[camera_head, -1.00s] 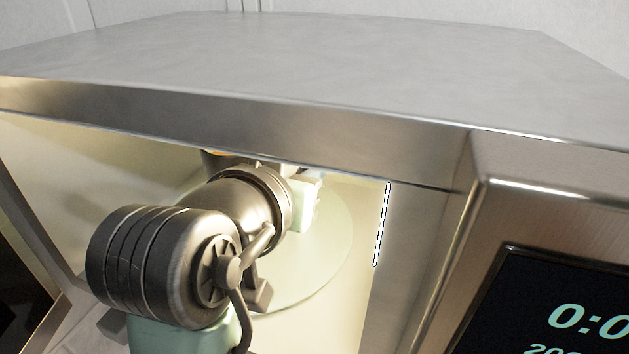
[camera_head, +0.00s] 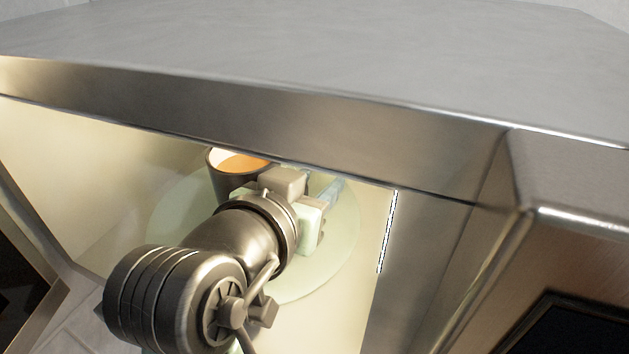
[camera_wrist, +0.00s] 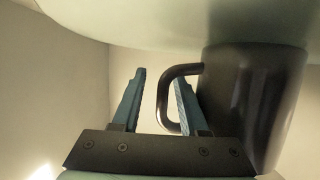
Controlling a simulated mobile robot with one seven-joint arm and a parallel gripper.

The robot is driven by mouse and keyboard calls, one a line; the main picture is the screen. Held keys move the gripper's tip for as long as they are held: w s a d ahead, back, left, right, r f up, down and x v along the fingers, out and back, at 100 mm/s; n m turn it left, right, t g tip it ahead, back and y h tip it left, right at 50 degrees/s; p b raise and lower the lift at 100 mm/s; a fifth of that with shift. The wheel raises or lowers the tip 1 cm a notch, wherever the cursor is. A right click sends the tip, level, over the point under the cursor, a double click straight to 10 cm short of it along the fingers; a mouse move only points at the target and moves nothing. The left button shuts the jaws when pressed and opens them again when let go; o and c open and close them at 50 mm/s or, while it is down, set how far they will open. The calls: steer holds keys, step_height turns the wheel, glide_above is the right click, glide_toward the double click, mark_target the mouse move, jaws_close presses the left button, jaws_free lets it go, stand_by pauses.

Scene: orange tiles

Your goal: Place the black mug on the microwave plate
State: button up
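The black mug (camera_head: 228,182), with orange-brown contents, is upright inside the microwave over the glass microwave plate (camera_head: 335,240). The mug (camera_wrist: 255,100) also shows at the right of the wrist view, where its base appears to meet the plate (camera_wrist: 190,22). My gripper (camera_wrist: 160,92) is open, with its fingers apart. The handle's outer bar lies between the fingers, and the right finger overlaps the handle loop beside the mug's wall. In the head view, my gripper (camera_head: 322,195) is right of the mug; my arm hides the mug's lower part and part of the plate.
The microwave's roof (camera_head: 300,50) and front top edge (camera_head: 220,115) lie close above my arm. The side wall and control panel (camera_head: 590,320) stand at the right. The open door (camera_head: 25,290) is at the left. Bare plate shows to the gripper's right.

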steer(key=shift+s+a+r, duration=0.1)
steer(key=shift+r, duration=0.2)
steer(key=shift+s+a, duration=0.15)
steer(key=shift+s, duration=0.15)
steer(key=b+v, duration=0.4)
steer(key=v, duration=0.7)
steer(key=shift+s, duration=0.1)
